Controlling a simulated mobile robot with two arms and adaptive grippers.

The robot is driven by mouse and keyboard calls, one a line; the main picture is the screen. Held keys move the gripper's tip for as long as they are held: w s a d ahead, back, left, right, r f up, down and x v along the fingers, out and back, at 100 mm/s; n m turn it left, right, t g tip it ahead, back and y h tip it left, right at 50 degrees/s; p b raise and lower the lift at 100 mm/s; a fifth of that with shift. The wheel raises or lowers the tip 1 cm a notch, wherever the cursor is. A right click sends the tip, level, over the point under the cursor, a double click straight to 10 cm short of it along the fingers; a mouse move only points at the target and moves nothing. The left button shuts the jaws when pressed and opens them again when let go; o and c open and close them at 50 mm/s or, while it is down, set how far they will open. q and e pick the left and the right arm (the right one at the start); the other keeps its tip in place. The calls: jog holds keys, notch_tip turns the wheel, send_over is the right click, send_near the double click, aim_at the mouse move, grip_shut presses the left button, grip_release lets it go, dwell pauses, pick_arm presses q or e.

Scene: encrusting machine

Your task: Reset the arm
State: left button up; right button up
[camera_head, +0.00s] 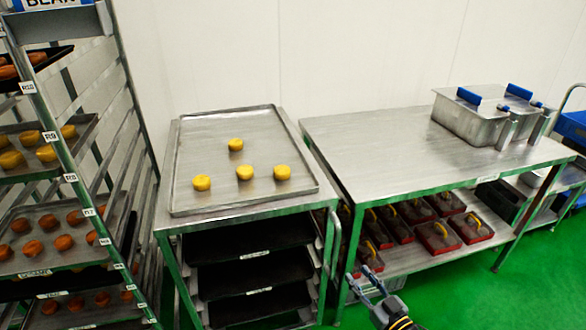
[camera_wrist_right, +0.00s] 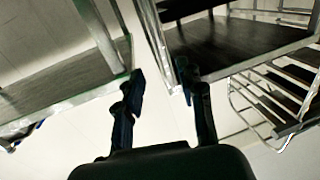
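My right gripper (camera_head: 365,284) shows at the bottom of the head view, in front of the gap between the two steel tables. Its two fingers are apart with nothing between them. In the right wrist view the open fingers (camera_wrist_right: 160,88) point at a pale surface between metal frames, and they hold nothing. My left gripper and arm are not in view.
A steel table bears a tray (camera_head: 188,150) with several yellow buns; dark trays (camera_head: 247,273) sit below. The right table (camera_head: 375,145) bears metal containers (camera_head: 468,122), with red boxes (camera_head: 440,236) underneath. A tray rack (camera_head: 85,195) stands left. Green floor (camera_head: 545,285) is clear at right.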

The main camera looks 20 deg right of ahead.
jog(key=s+f+g+h+p, duration=0.15)
jog(key=s+f, duration=0.25)
jog(key=f, duration=0.4)
jog(key=s+f+m+g+h, duration=0.1)
jog(key=s+f+g, duration=0.2)
jog(key=s+f, duration=0.3)
jog(key=s+f+g+h+p, duration=0.1)
jog(key=s+f+g, duration=0.2)
jog(key=f, duration=0.6)
jog(key=s+a+f+g, duration=0.2)
jog(key=s+f+g, duration=0.1)
jog(key=s, duration=0.7)
jog(key=s+a+f+g+p, duration=0.1)
jog(key=s+a+f+g, duration=0.2)
jog(key=s+f, duration=0.3)
jog(key=s+a+f+n+g+p, duration=0.1)
jog(key=s+a+f+g, duration=0.1)
jog(key=s, duration=1.1)
notch_tip(320, 180, down, 2)
jog(key=shift+s+a+f+g, duration=0.25)
jog(key=shift+s+a+g, duration=0.1)
jog(key=shift+g, duration=0.2)
